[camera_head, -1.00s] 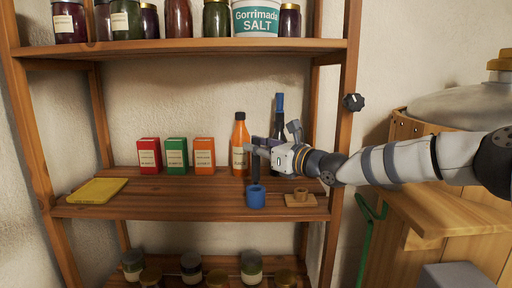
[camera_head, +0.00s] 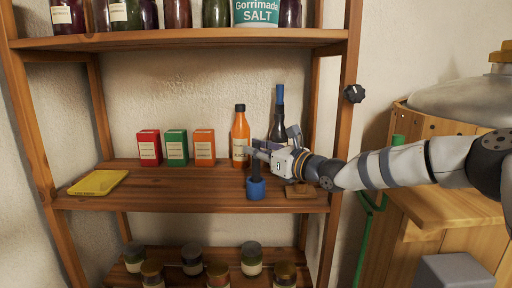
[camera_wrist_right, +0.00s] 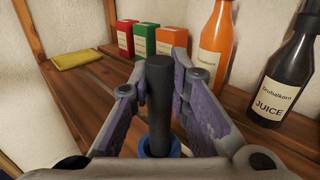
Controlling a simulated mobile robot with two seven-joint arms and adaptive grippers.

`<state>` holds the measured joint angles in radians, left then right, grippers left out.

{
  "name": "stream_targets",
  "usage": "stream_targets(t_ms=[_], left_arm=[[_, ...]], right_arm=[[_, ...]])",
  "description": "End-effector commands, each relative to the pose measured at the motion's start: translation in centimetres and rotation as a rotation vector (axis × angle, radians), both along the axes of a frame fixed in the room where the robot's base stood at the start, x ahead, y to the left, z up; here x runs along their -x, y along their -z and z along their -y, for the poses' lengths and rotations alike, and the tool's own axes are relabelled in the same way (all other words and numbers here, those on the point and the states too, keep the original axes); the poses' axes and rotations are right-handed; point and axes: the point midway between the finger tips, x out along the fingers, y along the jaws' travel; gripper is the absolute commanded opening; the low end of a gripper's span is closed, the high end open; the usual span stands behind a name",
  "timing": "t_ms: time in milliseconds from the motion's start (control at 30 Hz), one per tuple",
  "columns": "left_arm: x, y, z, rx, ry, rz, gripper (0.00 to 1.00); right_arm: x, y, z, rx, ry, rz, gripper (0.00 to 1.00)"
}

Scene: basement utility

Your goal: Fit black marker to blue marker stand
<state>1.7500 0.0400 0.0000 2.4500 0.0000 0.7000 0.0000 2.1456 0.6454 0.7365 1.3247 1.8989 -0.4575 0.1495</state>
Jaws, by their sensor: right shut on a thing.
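The black marker (camera_head: 256,168) stands upright between the fingers of my right gripper (camera_head: 257,154), over the middle shelf. In the wrist view the fingers are closed on both sides of the marker (camera_wrist_right: 160,105). The blue marker stand (camera_head: 256,190) is on the shelf near its front edge, directly below the marker. The marker's lower end meets the stand's top and appears to be inside it; how deep it sits is hidden. In the wrist view only part of the stand's blue rim (camera_wrist_right: 174,149) shows around the marker. My left gripper is not in view.
An orange bottle (camera_head: 240,138) and a dark bottle (camera_head: 277,125) stand behind the gripper. A small wooden piece (camera_head: 300,193) lies right of the stand. Red, green and orange boxes (camera_head: 204,148) and a yellow item (camera_head: 97,183) are farther left. The front shelf middle is clear.

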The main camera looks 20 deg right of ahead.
Motion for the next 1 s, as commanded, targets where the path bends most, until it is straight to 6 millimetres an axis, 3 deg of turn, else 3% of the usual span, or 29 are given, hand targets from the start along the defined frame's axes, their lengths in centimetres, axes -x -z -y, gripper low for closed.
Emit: stream_targets(t_ms=[1000], left_arm=[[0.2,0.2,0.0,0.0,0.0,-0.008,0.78]], right_arm=[[0.0,3.1,0.0,-0.001,0.0,0.0,0.0]])
